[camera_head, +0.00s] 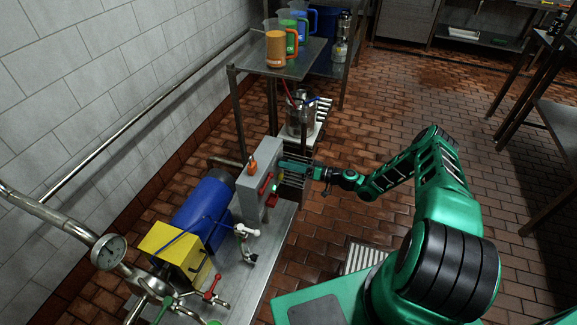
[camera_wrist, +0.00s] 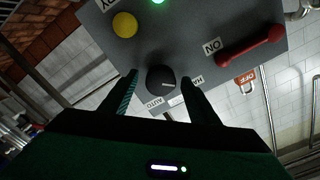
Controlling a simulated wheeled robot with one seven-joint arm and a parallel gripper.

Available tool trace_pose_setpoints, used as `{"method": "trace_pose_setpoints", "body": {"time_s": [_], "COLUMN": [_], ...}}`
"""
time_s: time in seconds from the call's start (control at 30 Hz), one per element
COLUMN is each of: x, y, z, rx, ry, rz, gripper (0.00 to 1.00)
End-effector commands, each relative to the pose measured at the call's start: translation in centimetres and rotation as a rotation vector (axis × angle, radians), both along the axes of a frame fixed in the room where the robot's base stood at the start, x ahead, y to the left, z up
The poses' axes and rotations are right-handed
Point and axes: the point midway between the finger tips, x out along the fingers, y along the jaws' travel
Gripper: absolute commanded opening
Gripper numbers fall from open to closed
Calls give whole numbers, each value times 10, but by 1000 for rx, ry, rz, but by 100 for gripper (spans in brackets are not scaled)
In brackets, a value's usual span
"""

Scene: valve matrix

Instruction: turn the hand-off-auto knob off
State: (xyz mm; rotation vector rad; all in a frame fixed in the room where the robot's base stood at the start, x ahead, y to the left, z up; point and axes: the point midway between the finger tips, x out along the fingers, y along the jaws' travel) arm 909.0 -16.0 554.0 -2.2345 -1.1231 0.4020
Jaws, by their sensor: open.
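The grey control box (camera_head: 250,190) stands on a metal bench, left of my gripper (camera_head: 289,168) in the head view. In the wrist view the round black knob (camera_wrist: 160,79) sits on the box's face. A short pale pointer line on it points right, roughly toward the HAND label. The AUTO label is below the knob, partly hidden. My gripper (camera_wrist: 160,75) is open, with one finger on each side of the knob and visible gaps on both sides. I cannot tell how deep the fingertips reach. In the head view the knob is hidden by my gripper.
Near the knob are a yellow button (camera_wrist: 124,24), a lit green lamp (camera_wrist: 157,2) and a red lever (camera_wrist: 250,47) beside an ON label. A blue motor (camera_head: 203,207) and yellow box (camera_head: 175,250) stand left of the control box.

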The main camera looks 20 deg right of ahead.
Motion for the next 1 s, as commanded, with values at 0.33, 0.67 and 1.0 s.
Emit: {"method": "trace_pose_setpoints", "body": {"time_s": [0.33,0.67,1.0], "x": [0,1,1], "y": [0,-1,-3], "z": [0,0,-1], "rx": [-1,28,166], "ry": [0,38,227], "rz": [-1,-2,-6], "gripper": [14,14,14]}}
